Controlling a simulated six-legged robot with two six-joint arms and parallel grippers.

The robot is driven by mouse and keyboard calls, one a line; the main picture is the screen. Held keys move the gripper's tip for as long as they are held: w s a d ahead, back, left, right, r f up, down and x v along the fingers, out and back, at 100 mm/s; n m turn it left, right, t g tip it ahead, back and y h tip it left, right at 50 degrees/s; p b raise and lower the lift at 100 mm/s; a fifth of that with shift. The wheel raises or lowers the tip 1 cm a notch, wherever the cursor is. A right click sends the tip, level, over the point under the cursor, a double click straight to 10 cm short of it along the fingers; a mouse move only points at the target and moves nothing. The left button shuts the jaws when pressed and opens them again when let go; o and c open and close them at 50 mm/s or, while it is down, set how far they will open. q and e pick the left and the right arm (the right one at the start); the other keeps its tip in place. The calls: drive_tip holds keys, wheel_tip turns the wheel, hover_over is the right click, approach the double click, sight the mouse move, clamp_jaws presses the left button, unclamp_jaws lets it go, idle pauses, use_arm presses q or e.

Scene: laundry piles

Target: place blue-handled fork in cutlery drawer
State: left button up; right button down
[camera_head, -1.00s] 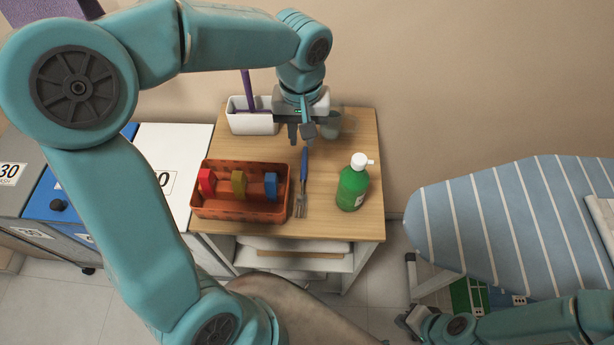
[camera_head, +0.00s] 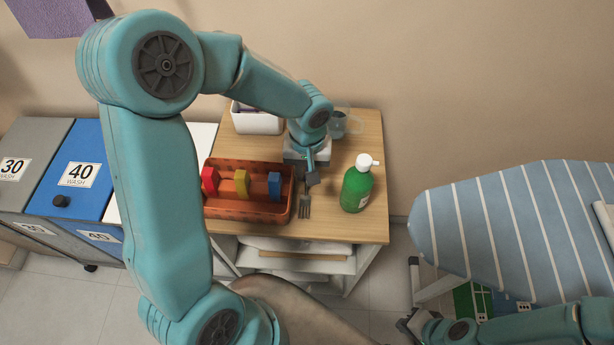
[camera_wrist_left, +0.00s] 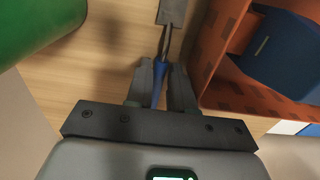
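The blue-handled fork lies on the wooden tabletop beside an orange bin, its grey tines (camera_head: 305,207) toward the table's front edge. My left gripper (camera_head: 312,178) points down over the handle and hides it in the head view. In the left wrist view the blue handle (camera_wrist_left: 159,82) runs between the two close fingers of my left gripper (camera_wrist_left: 161,72), which look shut on it. My right gripper (camera_head: 412,322) is low at the right, away from the table; its finger gap is unclear. I cannot make out a cutlery drawer.
The orange bin (camera_head: 250,212) holds red, yellow and blue pieces, close left of the fork. A green bottle (camera_head: 357,188) stands to the right. A white container (camera_head: 257,121) and a clear vessel (camera_head: 345,123) are behind. A striped ironing board (camera_head: 510,225) is at right.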

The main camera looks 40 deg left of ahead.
use_arm(q)
drive_tip(key=shift+c, duration=0.3)
clamp_jaws()
drive_tip(key=shift+r, duration=0.1)
wheel_tip(320, 180, up, 20)
drive_tip(key=p, duration=0.2)
drive_tip(key=w+d+f+m, duration=0.2)
drive_tip(key=f, duration=0.2)
drive_tip(key=w+d+f+m, duration=0.1)
drive_tip(key=w+f+m, duration=0.1)
drive_tip(key=f, duration=0.3)
drive_tip(key=w+d+f+m, duration=0.2)
drive_tip(key=f, duration=0.3)
drive_tip(key=shift+d, duration=0.35)
